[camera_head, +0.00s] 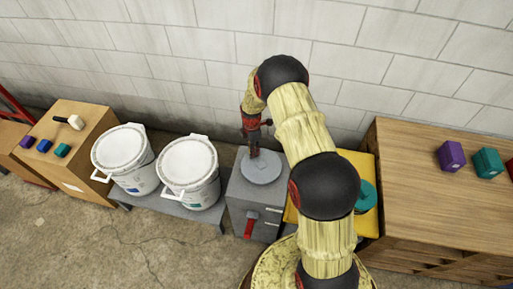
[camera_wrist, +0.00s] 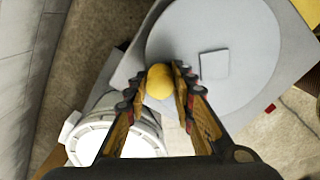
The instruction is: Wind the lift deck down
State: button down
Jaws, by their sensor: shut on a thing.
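A grey box (camera_head: 241,196) stands against the wall with a round light-grey wheel (camera_head: 264,171) on top. The wheel fills much of the wrist view (camera_wrist: 245,45), with a small square plate on its face. A red lever (camera_head: 251,225) is on the box's front. My gripper (camera_wrist: 159,82) is shut on a yellow ball-shaped knob (camera_wrist: 159,82) at the wheel's rim. In the head view my gripper (camera_head: 253,150) is over the wheel's back edge and hides the knob. A yellow platform (camera_head: 361,162), perhaps the lift deck, is right of the box, partly behind my arm, with a teal round thing (camera_head: 366,195) on it.
Two white lidded buckets (camera_head: 190,170) stand on a low grey bench left of the box. A wooden crate (camera_head: 85,125) with a mallet and small blocks is farther left. A wooden workbench (camera_head: 415,180) with coloured blocks is at right. Floor in front is clear.

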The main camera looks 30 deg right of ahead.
aim_at(245, 162)
jog(key=a+n, duration=0.1)
jog(key=n, duration=0.1)
jog(key=s+a+n, duration=0.1)
jog(key=a+n, duration=0.1)
jog(key=shift+n+p, duration=0.3)
jog(key=shift+p, duration=0.1)
jog(key=shift+s+a+n+p, duration=0.2)
jog(key=shift+s+a+n, duration=0.3)
jog(key=shift+n, duration=0.55)
jog(key=shift+s+a+n+p, duration=0.2)
jog(key=shift+s+a+n, duration=0.3)
jog(key=shift+n, duration=0.55)
jog(key=c, duration=1.5)
grip_release()
jog(key=shift+c, duration=0.2)
jog(key=shift+o, duration=0.3)
notch_tip(245, 162, up, 12)
